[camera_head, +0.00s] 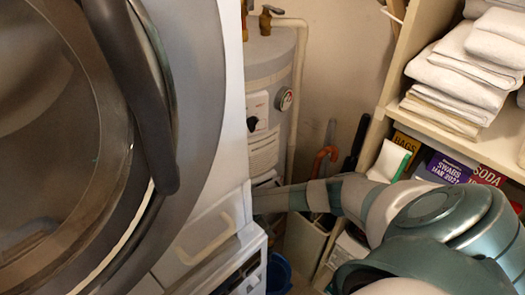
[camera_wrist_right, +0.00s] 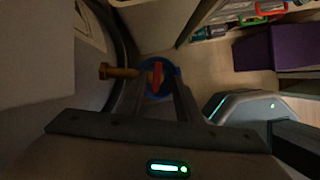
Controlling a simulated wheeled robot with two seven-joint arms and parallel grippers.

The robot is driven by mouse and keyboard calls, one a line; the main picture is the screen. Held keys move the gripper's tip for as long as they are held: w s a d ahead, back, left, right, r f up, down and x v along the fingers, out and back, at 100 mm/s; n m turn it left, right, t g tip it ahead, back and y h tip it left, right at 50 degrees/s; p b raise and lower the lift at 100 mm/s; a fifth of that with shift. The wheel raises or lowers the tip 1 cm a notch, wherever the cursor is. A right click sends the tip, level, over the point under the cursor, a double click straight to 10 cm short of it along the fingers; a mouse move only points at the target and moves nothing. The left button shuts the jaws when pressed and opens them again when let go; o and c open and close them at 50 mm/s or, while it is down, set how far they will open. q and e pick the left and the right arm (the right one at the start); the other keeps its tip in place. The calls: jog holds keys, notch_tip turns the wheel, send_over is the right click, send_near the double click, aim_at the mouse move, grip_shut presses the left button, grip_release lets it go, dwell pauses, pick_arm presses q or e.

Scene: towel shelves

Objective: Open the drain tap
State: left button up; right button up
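The drain tap shows in the right wrist view as a brass spout or stem (camera_wrist_right: 118,72) with an orange-red handle (camera_wrist_right: 157,76). My right gripper (camera_wrist_right: 158,88) is open, with one finger on each side of the handle in that view. I cannot tell whether either finger touches it. A blue bucket (camera_wrist_right: 170,88) is seen beyond the handle and fingers; it also shows in the head view (camera_head: 278,272). In the head view the grey water tank (camera_head: 270,65) stands in the corner. There my right arm reaches behind the white machine, which hides the fingertips and the tap. My left gripper is out of view.
Shelves on the right hold folded towels (camera_head: 455,75) and labelled boxes, including a purple one (camera_head: 448,168). The gap between machine and shelves is narrow, with a pale pipe (camera_head: 298,90) beside the tank.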

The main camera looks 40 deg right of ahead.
jog(key=shift+w, duration=0.3)
jog(key=shift+f, duration=0.1)
jog(key=shift+x, duration=3.65)
jog(key=shift+s, duration=0.1)
grip_shut()
